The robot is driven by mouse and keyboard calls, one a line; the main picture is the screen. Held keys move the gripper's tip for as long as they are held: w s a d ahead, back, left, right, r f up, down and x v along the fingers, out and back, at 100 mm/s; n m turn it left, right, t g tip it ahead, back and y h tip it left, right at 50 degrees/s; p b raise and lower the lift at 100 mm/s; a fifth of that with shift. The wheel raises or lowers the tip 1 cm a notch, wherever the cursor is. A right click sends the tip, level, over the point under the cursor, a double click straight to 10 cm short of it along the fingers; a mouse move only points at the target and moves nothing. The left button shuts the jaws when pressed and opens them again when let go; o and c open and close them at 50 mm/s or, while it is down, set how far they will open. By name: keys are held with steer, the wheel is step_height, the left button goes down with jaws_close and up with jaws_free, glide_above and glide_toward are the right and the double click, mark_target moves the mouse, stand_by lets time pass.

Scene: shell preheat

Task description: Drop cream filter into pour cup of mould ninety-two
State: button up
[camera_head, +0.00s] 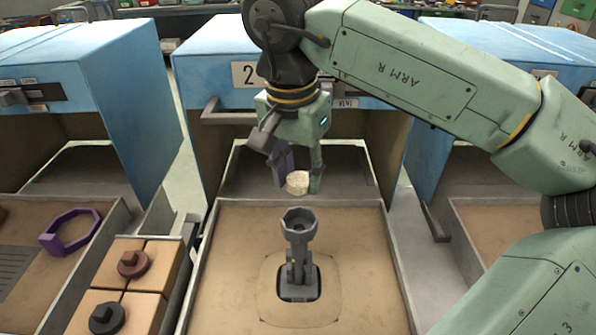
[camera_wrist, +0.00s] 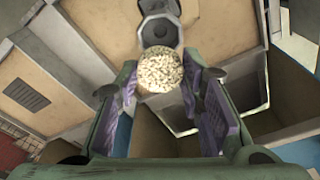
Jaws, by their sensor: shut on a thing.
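My gripper (camera_head: 298,180) is shut on the cream filter (camera_head: 298,183), a small pale porous disc. In the head view the filter hangs just above and slightly behind the grey mould (camera_head: 298,260), with a gap between them. The mould stands upright in the sand-coloured tray, and its octagonal pour cup (camera_head: 298,220) opens upward. In the wrist view the filter (camera_wrist: 160,72) sits between the purple-padded fingers of my gripper (camera_wrist: 160,88). The pour cup (camera_wrist: 158,32) shows just past the filter there. No number is readable on the mould.
Blue furnaces (camera_head: 220,60) stand behind, the middle one with an open front and a "2" plate. At left are a purple octagonal ring (camera_head: 70,232) and tan blocks (camera_head: 150,300) bearing a brown and a dark round piece. Tray walls (camera_head: 395,265) flank the mould.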

mark_target(294, 185)
steer(key=shift+f+b, duration=2.65)
steer(key=shift+f, duration=1.05)
steer(key=o, duration=0.9)
steer(key=r, duration=0.8)
steer(key=s+r, duration=0.1)
steer(key=r, duration=0.3)
steer(key=shift+s+a, duration=0.1)
steer(key=shift+a, duration=0.3)
